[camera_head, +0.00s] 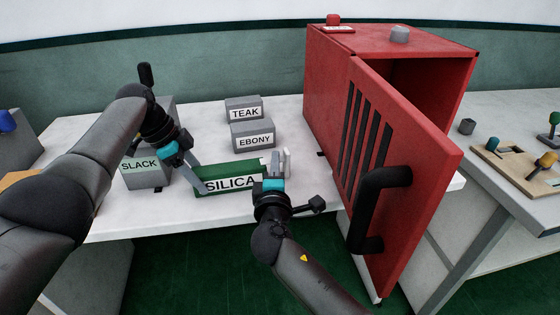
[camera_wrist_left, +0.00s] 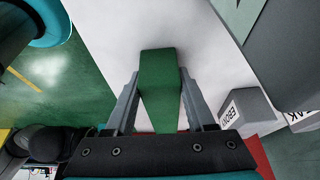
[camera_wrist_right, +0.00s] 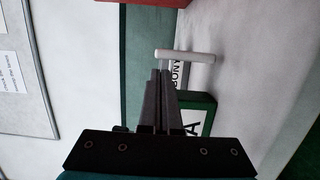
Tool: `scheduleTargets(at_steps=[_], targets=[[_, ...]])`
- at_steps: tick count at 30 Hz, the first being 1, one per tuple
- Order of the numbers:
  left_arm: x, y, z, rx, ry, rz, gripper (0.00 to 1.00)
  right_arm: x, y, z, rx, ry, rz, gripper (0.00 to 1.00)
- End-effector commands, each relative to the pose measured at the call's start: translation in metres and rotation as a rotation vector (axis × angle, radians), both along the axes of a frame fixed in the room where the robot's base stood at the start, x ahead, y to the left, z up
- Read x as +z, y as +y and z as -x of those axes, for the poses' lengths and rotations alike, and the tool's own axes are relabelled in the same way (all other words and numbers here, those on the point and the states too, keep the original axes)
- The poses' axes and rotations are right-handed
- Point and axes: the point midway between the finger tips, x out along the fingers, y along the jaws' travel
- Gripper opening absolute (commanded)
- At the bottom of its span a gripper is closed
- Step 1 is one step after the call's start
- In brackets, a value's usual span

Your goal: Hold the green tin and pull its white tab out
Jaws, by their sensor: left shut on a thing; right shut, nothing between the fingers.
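The green tin (camera_head: 230,167), labelled SILICA, lies on the white table near its front edge. My left gripper (camera_head: 200,182) is shut on the tin's left end; the left wrist view shows the green tin (camera_wrist_left: 158,68) between both fingers. My right gripper (camera_head: 279,164) is at the tin's right end, its fingers together with nothing between them. In the right wrist view the white tab (camera_wrist_right: 186,56) shows as a bar just beyond the right fingertips (camera_wrist_right: 160,74). The fingers hide part of the tab's join to the tin (camera_wrist_right: 207,103); I cannot tell whether they touch it.
Grey boxes labelled TEAK (camera_head: 244,109), EBONY (camera_head: 253,136) and SLACK (camera_head: 146,178) stand behind and left of the tin. A red cabinet (camera_head: 328,85) with its slotted door (camera_head: 425,150) swung open stands close to the right.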

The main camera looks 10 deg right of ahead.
Motion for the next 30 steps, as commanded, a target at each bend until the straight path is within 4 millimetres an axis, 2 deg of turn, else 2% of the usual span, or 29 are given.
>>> scheduleTargets(at_steps=[1,4,12,18,24,30], targets=[[-0.007,0.004,0.003,0.006,0.013,-0.011,0.00,0.000,0.010,0.001,0.003,0.000,-0.004,0.00],[-0.007,0.004,0.003,0.005,0.012,-0.011,0.00,0.001,0.031,0.002,0.004,-0.001,-0.005,0.00],[-0.007,0.004,0.003,0.005,0.012,-0.011,0.00,0.000,0.038,0.056,0.005,0.001,-0.002,0.00],[-0.007,0.004,0.003,0.004,0.012,-0.011,0.00,0.000,0.044,0.085,0.005,0.001,-0.002,0.00],[-0.007,0.003,0.003,0.004,0.012,-0.011,0.00,0.001,0.046,0.099,0.004,-0.001,-0.001,0.00],[-0.007,0.003,0.003,0.003,0.012,-0.010,0.00,0.001,0.047,0.101,0.004,-0.002,-0.001,0.00]])
